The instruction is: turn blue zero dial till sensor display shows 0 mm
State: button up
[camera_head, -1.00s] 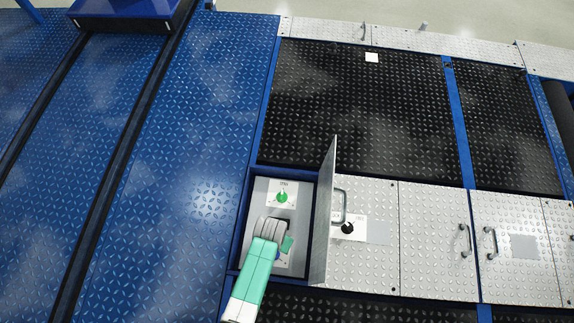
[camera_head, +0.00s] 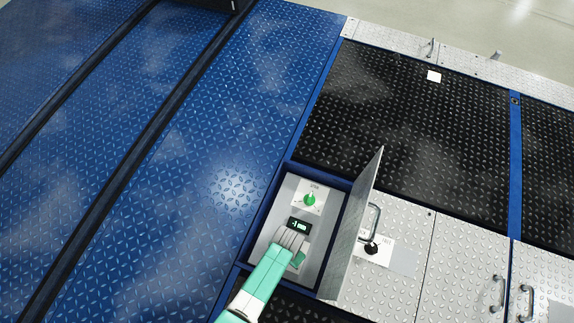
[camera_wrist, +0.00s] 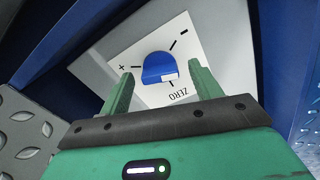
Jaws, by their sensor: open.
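The blue zero dial (camera_wrist: 158,68) sits on a white label plate (camera_wrist: 186,72) marked ZERO, plus and minus in the wrist view. My gripper (camera_wrist: 160,88) is open, with its green fingers on either side of the dial. I cannot tell whether they touch it. In the head view my gripper (camera_head: 297,258) is down in the open compartment and hides the dial. The small sensor display (camera_head: 299,225) is lit green above my gripper, but its reading is too small to make out.
A green dial (camera_head: 309,199) sits on a white plate farther up the same compartment. The raised door (camera_head: 352,235) stands along the right side. A black knob (camera_head: 371,248) is on the panel beyond it. Blue walls border the compartment.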

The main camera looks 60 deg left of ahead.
jog(key=c, duration=1)
jog(key=shift+m+p, duration=0.35)
jog(key=shift+m, duration=0.95)
jog(key=o, duration=1)
notch_tip(320, 180, up, 8)
jog(key=p, duration=0.5)
jog(key=shift+f, duration=0.1)
